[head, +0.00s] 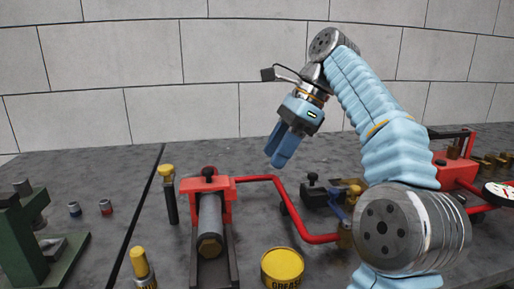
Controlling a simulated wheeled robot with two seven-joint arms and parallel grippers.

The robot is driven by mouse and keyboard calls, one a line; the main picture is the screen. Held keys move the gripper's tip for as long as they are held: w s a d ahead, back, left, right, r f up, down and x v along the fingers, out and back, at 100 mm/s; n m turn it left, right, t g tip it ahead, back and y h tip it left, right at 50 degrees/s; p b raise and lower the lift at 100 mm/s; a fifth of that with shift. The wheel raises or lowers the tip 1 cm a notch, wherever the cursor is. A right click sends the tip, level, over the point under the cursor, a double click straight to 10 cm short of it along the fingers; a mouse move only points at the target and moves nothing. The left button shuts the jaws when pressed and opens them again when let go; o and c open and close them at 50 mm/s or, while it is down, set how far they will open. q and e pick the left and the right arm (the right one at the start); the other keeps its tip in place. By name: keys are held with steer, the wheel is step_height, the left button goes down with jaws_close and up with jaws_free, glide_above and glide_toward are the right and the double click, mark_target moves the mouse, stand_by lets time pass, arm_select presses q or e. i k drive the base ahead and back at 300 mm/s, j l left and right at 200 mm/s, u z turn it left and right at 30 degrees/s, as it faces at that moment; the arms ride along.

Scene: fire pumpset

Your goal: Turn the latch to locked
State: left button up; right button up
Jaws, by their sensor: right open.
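My right gripper (277,160) comes in from the right and points down, its blue fingers above the bench. It is open, though its fingers overlap from this side, and nothing shows between them. It is apart from the fittings below. A blue lever-like part (338,207) with a brass end sits beside a dark block with a black knob (312,178), partly behind my right arm. My left gripper is not in view.
A red pipe (285,205) bends from the clamp toward the right. A yellow grease tin (282,267) stands at the front. A green vise-like tool (25,240) is at left. Red equipment with a gauge (500,193) is at right.

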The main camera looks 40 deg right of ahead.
mark_target(168, 171)
steer(key=k+j, duration=1.15)
steer(key=k, duration=0.1)
